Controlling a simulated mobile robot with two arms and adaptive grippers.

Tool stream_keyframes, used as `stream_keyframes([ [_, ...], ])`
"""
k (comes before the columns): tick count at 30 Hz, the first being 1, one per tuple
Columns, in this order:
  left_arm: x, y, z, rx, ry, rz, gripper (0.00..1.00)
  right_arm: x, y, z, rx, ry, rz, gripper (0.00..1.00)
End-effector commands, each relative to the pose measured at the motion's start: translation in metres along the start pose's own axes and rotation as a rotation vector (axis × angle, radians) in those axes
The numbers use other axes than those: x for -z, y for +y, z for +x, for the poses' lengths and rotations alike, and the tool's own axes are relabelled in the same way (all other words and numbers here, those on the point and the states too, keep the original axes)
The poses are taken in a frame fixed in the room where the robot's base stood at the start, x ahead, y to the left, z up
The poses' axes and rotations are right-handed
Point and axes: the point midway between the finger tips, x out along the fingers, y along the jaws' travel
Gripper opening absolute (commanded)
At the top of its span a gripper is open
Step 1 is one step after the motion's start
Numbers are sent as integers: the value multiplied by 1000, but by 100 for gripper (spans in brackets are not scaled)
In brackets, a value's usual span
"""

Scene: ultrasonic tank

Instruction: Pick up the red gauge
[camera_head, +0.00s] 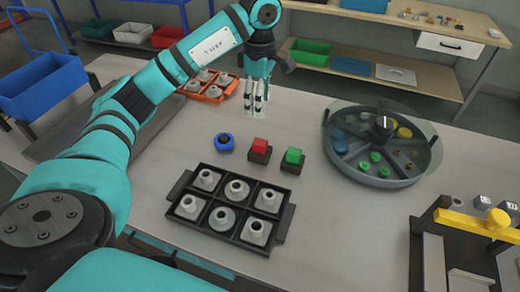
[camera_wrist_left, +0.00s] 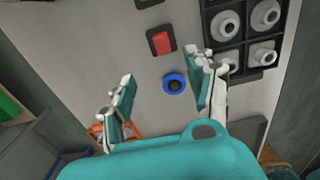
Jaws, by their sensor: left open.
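The red gauge, a red block on a dark square base (camera_head: 260,146), stands on the table between a blue ring-shaped piece (camera_head: 225,142) and a green block on a like base (camera_head: 293,156). In the left wrist view the red block (camera_wrist_left: 161,42) lies beyond the fingertips, and the blue ring (camera_wrist_left: 174,83) shows between the fingers. My left gripper (camera_head: 256,103) is open and empty, pointing down above the table, behind the red block in the head view. It also shows in the left wrist view (camera_wrist_left: 164,72). My right gripper is not in view.
A black tray (camera_head: 183,221) with several grey fittings stands in front of the blocks. A round divided carousel (camera_head: 375,178) is to the right. An orange tray (camera_head: 217,98) lies behind, left of the gripper. A yellow-handled fixture (camera_head: 478,224) stands at the right.

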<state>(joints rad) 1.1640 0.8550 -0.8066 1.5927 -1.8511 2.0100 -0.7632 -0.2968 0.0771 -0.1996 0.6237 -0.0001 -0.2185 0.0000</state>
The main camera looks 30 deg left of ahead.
Motion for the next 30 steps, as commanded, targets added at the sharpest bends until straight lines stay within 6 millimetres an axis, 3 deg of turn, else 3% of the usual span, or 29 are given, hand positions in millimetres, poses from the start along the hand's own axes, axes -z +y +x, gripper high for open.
stream_keyframes([
  [3,-1,-2,30,8,-1,1,56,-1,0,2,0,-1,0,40],
  [10,0,-2,74,7,0,-1,56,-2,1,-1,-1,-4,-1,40],
  [20,-1,-2,102,4,0,-1,56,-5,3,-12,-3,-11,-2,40],
  [25,-2,-8,127,7,0,-2,56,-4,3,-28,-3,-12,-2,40],
  [30,-2,-6,146,2,0,-1,56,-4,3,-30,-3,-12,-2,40],
])
